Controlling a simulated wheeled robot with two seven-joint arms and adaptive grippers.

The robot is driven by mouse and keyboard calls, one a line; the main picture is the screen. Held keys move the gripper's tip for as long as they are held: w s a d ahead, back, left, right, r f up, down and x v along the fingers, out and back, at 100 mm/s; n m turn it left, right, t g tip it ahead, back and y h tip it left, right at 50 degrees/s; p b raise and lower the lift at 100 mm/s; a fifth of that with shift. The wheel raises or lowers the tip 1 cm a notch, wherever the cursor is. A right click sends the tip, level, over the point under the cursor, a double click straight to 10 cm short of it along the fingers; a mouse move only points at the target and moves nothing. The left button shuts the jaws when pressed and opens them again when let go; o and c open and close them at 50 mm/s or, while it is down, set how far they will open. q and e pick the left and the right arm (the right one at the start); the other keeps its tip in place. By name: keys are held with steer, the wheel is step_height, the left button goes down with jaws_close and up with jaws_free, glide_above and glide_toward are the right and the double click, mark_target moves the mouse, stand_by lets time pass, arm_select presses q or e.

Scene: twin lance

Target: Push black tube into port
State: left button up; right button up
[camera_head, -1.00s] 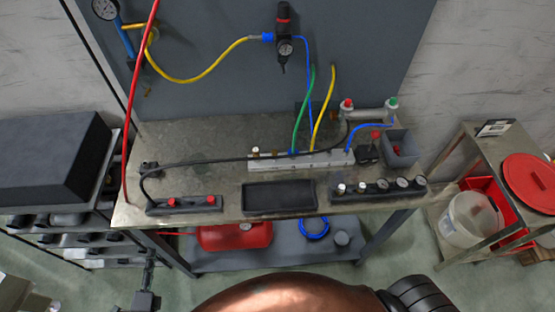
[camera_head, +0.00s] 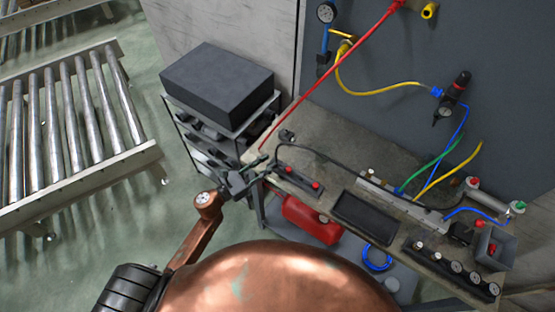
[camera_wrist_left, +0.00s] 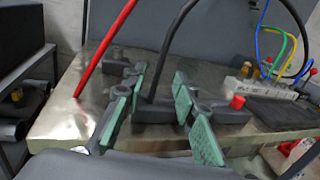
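The black tube (camera_head: 325,157) rises from the holder with red knobs (camera_head: 297,181) at the left of the bench and arches right towards the pale port block (camera_head: 405,201). In the left wrist view the tube (camera_wrist_left: 168,48) stands up from the dark holder (camera_wrist_left: 150,111), between my open fingers in the picture. My left gripper (camera_head: 262,168) is open, its green-padded fingers (camera_wrist_left: 160,108) either side of the tube's lower part. I cannot tell if they touch it. The port block (camera_wrist_left: 262,91) is beyond, to the right. My right gripper is not in view.
A red hose (camera_head: 330,70) slants down to the bench's left end, left of the tube in the left wrist view (camera_wrist_left: 104,45). A black tray (camera_head: 364,218) lies in the bench's middle. A shelf with a black box (camera_head: 217,85) stands left.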

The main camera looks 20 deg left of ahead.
mark_target(276, 157)
arm_select(q)
steer(key=p+x, duration=0.1)
steer(key=x, duration=0.4)
steer(key=shift+a+r, duration=0.1)
steer(key=shift+c, duration=0.3)
jaws_close()
